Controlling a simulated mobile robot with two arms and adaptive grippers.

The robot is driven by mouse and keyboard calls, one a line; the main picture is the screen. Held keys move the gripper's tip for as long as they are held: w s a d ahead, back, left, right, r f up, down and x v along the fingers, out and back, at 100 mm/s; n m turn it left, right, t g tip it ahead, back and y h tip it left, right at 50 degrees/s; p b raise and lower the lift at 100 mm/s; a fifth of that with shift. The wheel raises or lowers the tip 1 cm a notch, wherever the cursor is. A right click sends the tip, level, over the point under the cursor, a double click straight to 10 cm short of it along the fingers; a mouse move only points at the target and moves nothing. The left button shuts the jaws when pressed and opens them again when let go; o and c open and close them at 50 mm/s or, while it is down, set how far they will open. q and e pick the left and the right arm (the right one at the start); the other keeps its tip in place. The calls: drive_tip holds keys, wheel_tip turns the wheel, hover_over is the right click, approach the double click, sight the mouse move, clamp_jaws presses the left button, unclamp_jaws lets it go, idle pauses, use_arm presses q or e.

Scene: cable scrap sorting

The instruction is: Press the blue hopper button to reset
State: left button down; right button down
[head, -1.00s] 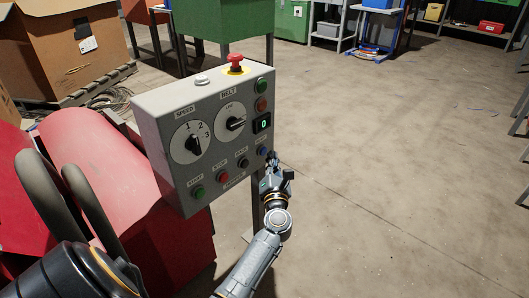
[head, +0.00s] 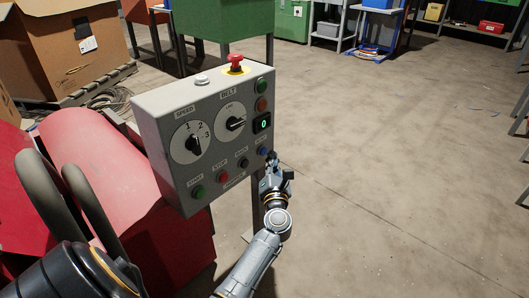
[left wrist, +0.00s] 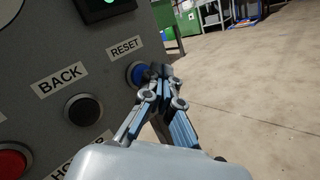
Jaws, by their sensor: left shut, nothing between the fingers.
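The grey control box (head: 160,135) stands on a post. Its blue button (head: 262,151) is at the lower right of the front face. In the left wrist view the blue button (left wrist: 136,74) sits under a RESET label (left wrist: 125,47). My left gripper (head: 271,158) is shut and empty at the box's right edge, beside the button. In the left wrist view its fingertips (left wrist: 164,72) overlap the button's right side. I cannot tell whether they touch it or whether it is pressed in. My right gripper is not in view.
A black BACK button (left wrist: 83,110) is left of the blue one. A red mushroom button (head: 235,63) tops the box. A red machine (head: 110,190) stands to the left. The concrete floor (head: 400,150) to the right is clear.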

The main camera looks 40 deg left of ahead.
use_arm(q)
drive_tip(key=shift+a, duration=0.4)
drive_tip(key=shift+a, duration=0.5)
idle(0.5)
idle(0.4)
drive_tip(key=shift+d, duration=0.9)
drive_tip(key=shift+d, duration=0.1)
drive_tip(key=d, duration=0.4)
drive_tip(key=shift+s+d, duration=0.2)
drive_tip(key=shift+d, duration=0.2)
drive_tip(key=shift+r, duration=0.15)
